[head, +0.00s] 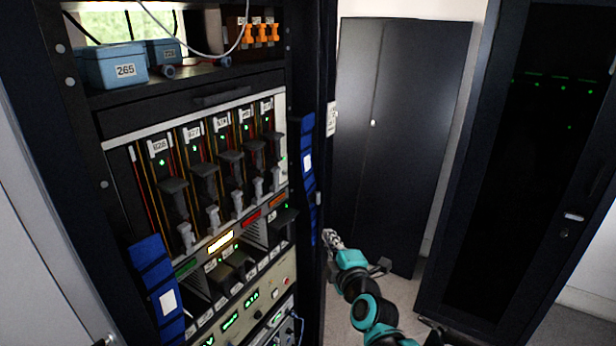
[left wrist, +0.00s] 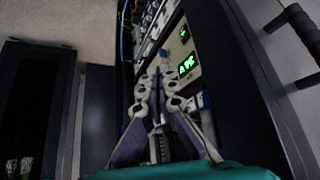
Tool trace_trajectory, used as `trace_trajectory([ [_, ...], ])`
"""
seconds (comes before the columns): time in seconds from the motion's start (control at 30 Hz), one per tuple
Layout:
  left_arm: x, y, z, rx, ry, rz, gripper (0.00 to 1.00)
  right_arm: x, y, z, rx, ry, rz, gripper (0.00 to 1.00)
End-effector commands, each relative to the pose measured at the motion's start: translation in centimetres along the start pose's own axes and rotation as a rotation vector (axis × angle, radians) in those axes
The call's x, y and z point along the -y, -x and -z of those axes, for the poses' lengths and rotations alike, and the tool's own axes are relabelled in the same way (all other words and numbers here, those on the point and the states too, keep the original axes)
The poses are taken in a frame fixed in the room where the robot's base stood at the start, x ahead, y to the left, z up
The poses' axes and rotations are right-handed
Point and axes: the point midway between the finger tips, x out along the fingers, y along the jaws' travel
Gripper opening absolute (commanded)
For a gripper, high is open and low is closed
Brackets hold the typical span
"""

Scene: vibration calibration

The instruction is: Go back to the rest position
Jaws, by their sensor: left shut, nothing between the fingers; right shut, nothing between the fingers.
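My right gripper (head: 332,238) is in the head view, in front of the rack's right edge and low in the picture. It is shut and empty, at the end of my teal and black arm. My left gripper (left wrist: 158,76) fills the middle of the left wrist view. Its grey linked fingers are shut with nothing between them. Behind it is a panel with a green display (left wrist: 187,64); I cannot tell how far apart they are. In the head view only a small grey piece shows at the bottom left edge, perhaps part of my left gripper.
An open equipment rack (head: 120,120) holds several grey-handled modules and lit panels. Blue boxes (head: 115,66) and orange clips sit on its top shelf. A dark cabinet (head: 420,110) stands behind, and a glass-doored rack (head: 530,160) at right. Floor (head: 400,290) shows between them.

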Motion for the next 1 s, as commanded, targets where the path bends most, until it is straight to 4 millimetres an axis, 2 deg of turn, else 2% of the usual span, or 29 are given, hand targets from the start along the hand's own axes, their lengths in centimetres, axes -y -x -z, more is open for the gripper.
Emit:
trace_trajectory([
  [0.13,0.0,0.0,0.0,0.000,0.000,0.000,0.00,2.3,4.2,0.3,0.003,-0.276,0.157,0.00],
  [0.27,0.0,0.0,0.0,0.000,0.000,0.000,0.00,5.5,8.7,-0.2,0.092,-0.561,0.315,0.00],
  [0.4,0.0,0.0,0.0,0.000,0.000,0.000,0.00,9.2,14.3,-1.7,0.283,-0.866,0.443,0.00],
  [0.6,0.0,0.0,0.0,0.000,0.000,0.000,0.00,13.8,21.6,-4.5,0.619,-1.216,0.489,0.00],
  [0.7,0.0,0.0,0.0,0.000,0.000,0.000,0.00,15.1,24.0,-5.5,0.739,-1.319,0.471,0.00],
  [0.8,0.0,0.0,0.0,0.000,0.000,0.000,0.00,15.7,25.2,-6.0,0.807,-1.376,0.453,0.00],
  [1.0,0.0,0.0,0.0,0.000,0.000,0.000,0.00,15.9,25.6,-6.2,0.830,-1.397,0.445,0.00],
])
